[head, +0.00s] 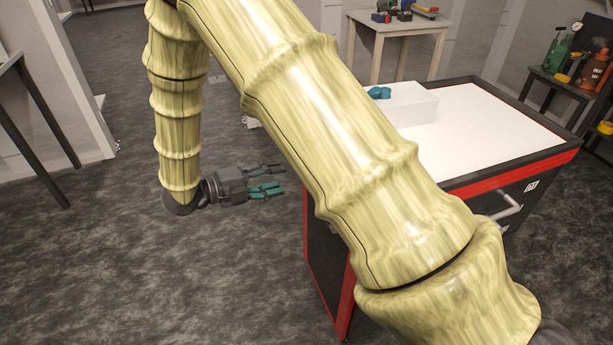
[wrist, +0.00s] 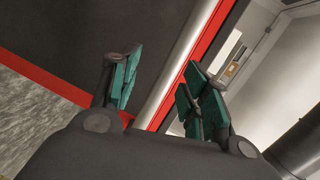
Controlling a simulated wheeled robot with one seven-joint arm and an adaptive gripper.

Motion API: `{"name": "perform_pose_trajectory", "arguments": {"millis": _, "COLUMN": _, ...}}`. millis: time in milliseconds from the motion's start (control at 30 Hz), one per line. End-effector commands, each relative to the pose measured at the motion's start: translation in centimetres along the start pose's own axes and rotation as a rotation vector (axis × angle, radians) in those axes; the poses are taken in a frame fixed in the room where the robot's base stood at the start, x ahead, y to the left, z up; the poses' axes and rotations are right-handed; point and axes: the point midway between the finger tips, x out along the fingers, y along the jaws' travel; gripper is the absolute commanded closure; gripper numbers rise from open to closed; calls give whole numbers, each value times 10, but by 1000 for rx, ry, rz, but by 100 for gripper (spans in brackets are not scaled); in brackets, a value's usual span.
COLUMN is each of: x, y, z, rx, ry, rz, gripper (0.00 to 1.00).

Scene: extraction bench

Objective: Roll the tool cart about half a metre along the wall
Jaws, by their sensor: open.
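The tool cart (head: 528,165) has a white top, black sides and red edges, and stands at the right of the head view. A silver handle (head: 508,207) shows on its near right side. My gripper (head: 278,177) is open, with teal finger pads, and points at the cart's left end. In the wrist view, a silver bar (wrist: 183,70) slants across between the open fingers (wrist: 163,70) in the picture, in front of the cart's dark panel (wrist: 70,40) and red edge (wrist: 205,50). I cannot tell how deep it sits between them. My arm hides much of the cart's left side.
A white block (head: 408,105) with a teal item (head: 379,92) is on the cart top. A small table (head: 395,25) with tools stands behind. A dark bench (head: 560,90) with bottles is at the right. The grey floor (head: 110,270) is clear at the left.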

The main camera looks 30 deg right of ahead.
Motion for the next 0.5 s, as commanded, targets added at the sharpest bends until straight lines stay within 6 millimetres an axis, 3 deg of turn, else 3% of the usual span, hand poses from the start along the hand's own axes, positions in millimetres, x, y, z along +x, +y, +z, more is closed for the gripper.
{"name": "perform_pose_trajectory", "arguments": {"millis": 233, "x": -25, "y": -20, "z": -15, "rx": 163, "ry": 140, "rz": 7, "gripper": 54}}
{"name": "perform_pose_trajectory", "arguments": {"millis": 367, "x": -22, "y": -22, "z": -18, "rx": 176, "ry": 154, "rz": 7, "gripper": 54}}
{"name": "perform_pose_trajectory", "arguments": {"millis": 500, "x": -5, "y": -22, "z": -21, "rx": 175, "ry": 156, "rz": 9, "gripper": 54}}
